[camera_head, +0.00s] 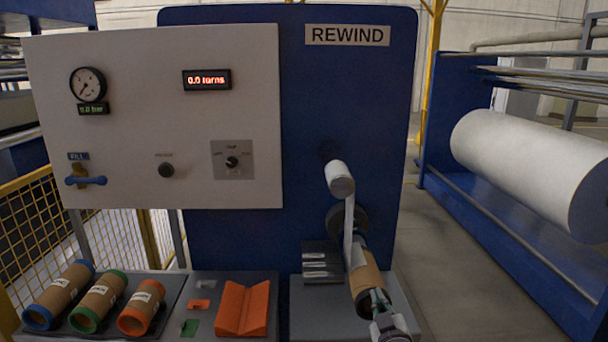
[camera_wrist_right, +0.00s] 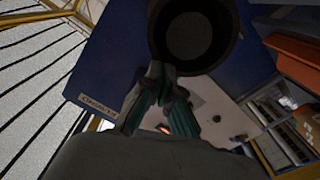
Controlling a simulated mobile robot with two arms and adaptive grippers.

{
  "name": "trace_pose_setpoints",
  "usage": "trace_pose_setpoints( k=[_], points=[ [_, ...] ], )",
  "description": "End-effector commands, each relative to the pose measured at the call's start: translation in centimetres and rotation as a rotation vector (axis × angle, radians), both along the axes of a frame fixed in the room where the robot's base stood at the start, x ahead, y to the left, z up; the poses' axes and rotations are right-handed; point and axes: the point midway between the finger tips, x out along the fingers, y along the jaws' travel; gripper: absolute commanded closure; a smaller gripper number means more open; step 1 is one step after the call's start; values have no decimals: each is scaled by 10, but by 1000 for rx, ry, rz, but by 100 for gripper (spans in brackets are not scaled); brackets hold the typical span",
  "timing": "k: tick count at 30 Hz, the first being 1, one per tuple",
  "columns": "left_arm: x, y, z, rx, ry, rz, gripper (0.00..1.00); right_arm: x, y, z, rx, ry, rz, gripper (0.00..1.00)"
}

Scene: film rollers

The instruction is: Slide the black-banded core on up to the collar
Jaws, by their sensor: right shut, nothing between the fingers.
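The black-banded core (camera_head: 368,281) is a brown cardboard tube at the lower right of the rewind panel. It lies along the line of the spindle, below the dark round collar (camera_head: 347,219). A pale stretch shows between its brown part and the collar; I cannot tell if that is label or film. My right gripper (camera_head: 378,297) is at the core's near end, its fingers shut and empty. In the right wrist view, the shut fingers (camera_wrist_right: 166,76) overlap the lower edge of a black ring (camera_wrist_right: 237,42) with a dark middle; contact is unclear. My left gripper is out of view.
A white strip (camera_head: 349,225) hangs from a pale roller (camera_head: 341,180) beside the collar. Blue-, green- and orange-banded cores lie in a dark tray (camera_head: 165,298) at left. An orange V-block (camera_head: 241,308) and a dark slotted block (camera_head: 322,262) stand left of the core.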

Motion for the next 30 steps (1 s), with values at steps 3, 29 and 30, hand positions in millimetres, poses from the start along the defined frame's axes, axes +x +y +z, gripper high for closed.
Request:
trace_pose_setpoints(
  k=[3,29,30],
  points=[
    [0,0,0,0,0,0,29,0,0,0,0,0,0,100],
    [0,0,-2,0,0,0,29,12,0,0,0,1,0,100],
    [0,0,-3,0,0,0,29,12,0,0,0,1,0,100]
  ],
)
